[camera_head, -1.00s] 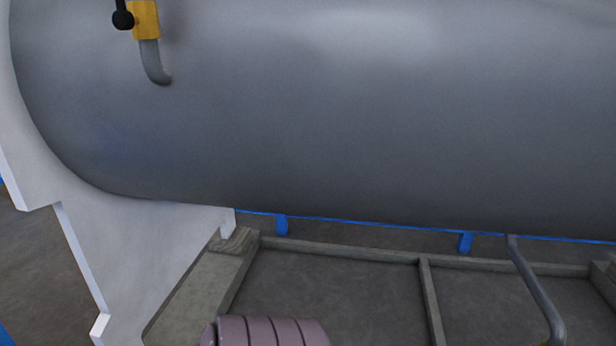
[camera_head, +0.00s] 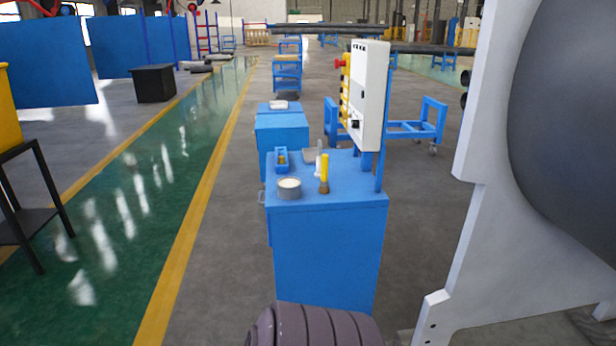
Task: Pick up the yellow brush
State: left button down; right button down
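The yellow brush (camera_head: 324,171) stands upright on the top of a blue cabinet (camera_head: 325,245) in the middle of the head view. Its yellow handle points up and its brown bristle end is down on the cabinet top. A round grey tin with pale contents (camera_head: 289,188) is to its left, apart from it. Neither of my grippers is in view.
A small blue holder (camera_head: 282,160) and a white bottle (camera_head: 318,163) are also on the cabinet. A control panel (camera_head: 370,97) on a blue post rises behind its right side. The large grey shell (camera_head: 573,120) with its white flange blocks the right. Grey floor lies left of the cabinet.

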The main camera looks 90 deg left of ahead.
aim_at(325, 184)
jog(key=u, duration=2.65)
jog(key=z, duration=3.45)
jog(key=u, duration=3.5)
jog(key=i+u, duration=0.1)
jog(key=i, duration=0.5)
